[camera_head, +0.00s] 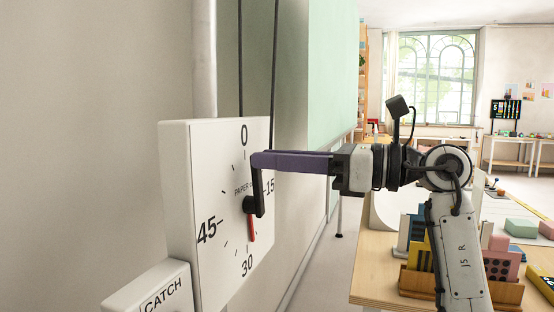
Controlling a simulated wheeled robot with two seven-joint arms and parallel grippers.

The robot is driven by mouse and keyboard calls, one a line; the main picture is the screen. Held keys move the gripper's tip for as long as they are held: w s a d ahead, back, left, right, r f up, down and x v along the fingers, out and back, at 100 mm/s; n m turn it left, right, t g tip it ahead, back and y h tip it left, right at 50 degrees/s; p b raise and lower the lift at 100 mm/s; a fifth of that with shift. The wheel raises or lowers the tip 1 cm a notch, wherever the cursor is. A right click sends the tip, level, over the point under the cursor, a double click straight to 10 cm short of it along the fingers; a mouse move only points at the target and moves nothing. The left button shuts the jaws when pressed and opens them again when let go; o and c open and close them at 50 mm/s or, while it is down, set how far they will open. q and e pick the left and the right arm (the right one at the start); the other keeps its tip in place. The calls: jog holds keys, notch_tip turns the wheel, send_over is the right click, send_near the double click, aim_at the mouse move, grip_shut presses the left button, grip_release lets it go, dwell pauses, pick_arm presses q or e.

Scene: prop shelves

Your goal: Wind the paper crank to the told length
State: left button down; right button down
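A white dial box (182,215) marked 0, 15, 30 and 45 stands at centre left, with partly hidden "PAPER" lettering. A red pointer (251,230) hangs from the dial's hub, pointing down close to 30, slightly on the 15 side. A black crank (260,195) rises from the hub, its top end near 0. My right gripper (262,161) reaches in from the right. Its purple fingers lie close together at the crank's top end and look shut on its grip, which they hide. My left gripper is not in view.
A white box lettered "CATCH" (150,290) sits below the dial at lower left. A pale green panel (330,70) and a grey pole (203,60) stand behind. A wooden table (375,265) with racks and coloured blocks is at right. Bare floor lies between.

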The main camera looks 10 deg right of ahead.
jog(key=shift+s+f, duration=0.1)
